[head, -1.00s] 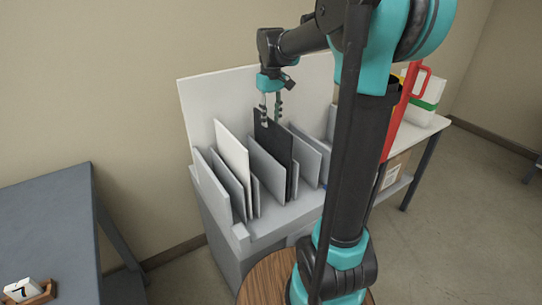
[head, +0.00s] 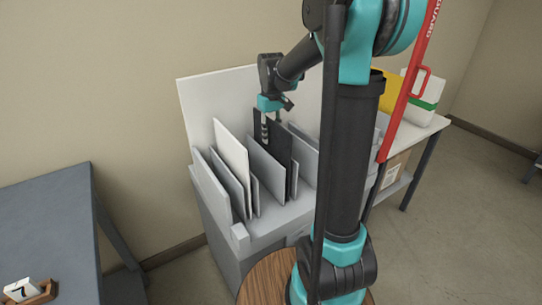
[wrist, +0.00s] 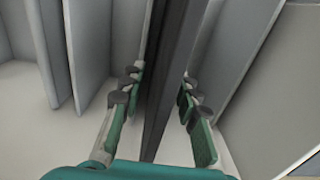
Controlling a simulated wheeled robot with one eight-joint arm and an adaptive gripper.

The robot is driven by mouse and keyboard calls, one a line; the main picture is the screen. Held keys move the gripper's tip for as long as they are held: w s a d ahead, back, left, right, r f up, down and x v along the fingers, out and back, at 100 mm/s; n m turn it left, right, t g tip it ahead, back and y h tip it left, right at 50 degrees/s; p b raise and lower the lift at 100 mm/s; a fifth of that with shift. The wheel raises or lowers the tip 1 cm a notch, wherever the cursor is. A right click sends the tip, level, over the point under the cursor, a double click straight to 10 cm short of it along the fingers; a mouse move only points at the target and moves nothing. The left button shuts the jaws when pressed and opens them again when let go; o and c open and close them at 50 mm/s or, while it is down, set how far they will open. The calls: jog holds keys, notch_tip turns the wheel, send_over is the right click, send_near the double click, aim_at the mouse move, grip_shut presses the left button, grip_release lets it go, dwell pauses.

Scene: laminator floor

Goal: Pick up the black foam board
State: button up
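The black foam board (head: 280,147) stands upright in a slot of the grey rack (head: 268,226), among grey and white boards. My gripper (head: 266,132) is lowered over the board's top edge, with a finger showing against its face in the head view. In the wrist view the black board (wrist: 168,75) runs between the two fingers of my gripper (wrist: 157,95), one on each side. The fingers are apart, with a narrow gap to the board visible on the left; contact on the right is hard to tell.
A white board (head: 232,160) stands left of the black one, and grey boards (head: 304,150) stand close on its right. A white back panel (head: 205,98) rises behind. A table with a yellow item (head: 394,92) is at right, a dark table (head: 50,215) at left.

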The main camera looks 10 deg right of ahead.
grip_shut()
dwell(0.4)
